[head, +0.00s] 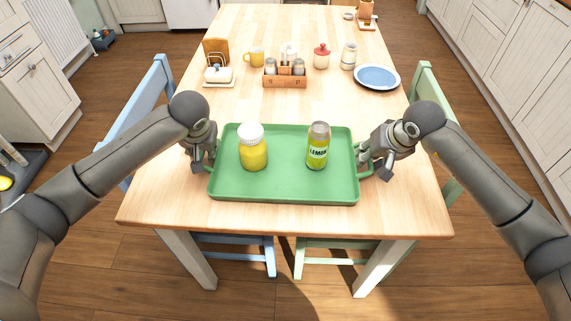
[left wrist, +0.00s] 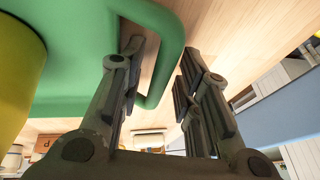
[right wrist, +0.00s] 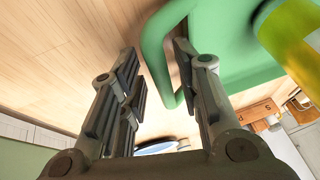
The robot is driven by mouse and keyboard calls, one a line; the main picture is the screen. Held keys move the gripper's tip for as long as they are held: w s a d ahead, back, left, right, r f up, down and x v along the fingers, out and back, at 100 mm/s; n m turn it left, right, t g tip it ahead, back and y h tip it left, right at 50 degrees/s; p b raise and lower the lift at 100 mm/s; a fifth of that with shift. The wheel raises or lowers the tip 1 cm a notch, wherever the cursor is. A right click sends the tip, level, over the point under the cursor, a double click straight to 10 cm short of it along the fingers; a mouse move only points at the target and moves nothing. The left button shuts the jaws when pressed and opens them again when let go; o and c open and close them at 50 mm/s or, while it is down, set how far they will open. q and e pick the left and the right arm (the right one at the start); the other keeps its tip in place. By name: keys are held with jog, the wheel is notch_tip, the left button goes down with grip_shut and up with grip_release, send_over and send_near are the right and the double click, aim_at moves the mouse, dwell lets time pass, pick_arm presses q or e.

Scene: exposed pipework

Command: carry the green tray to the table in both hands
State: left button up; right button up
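The green tray (head: 285,188) lies flat on the wooden table (head: 150,190), near its front edge. A yellow jar with a white lid (head: 253,152) and a green lemon can (head: 318,148) stand upright on it. My left gripper (head: 207,163) is at the tray's left handle. In the left wrist view its fingers are apart, one on each side of the handle bar (left wrist: 172,55). My right gripper (head: 368,168) is at the right handle. In the right wrist view its fingers are also apart, with the handle bar (right wrist: 155,60) between them.
Farther back on the table are a wooden caddy (head: 285,80), a yellow mug (head: 257,56), a red-lidded jar (head: 321,57) and a blue plate (head: 377,76). A blue chair (head: 150,100) stands at left, a green chair (head: 430,95) at right.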

pick_arm(q)
jog(key=shift+d, duration=0.1)
pick_arm(e)
jog(key=shift+a, duration=0.1)
jog(key=shift+r, duration=0.1)
pick_arm(q)
jog(key=v, duration=0.8)
pick_arm(e)
jog(key=v, duration=1.2)
pick_arm(q)
jog(key=shift+f, duration=0.1)
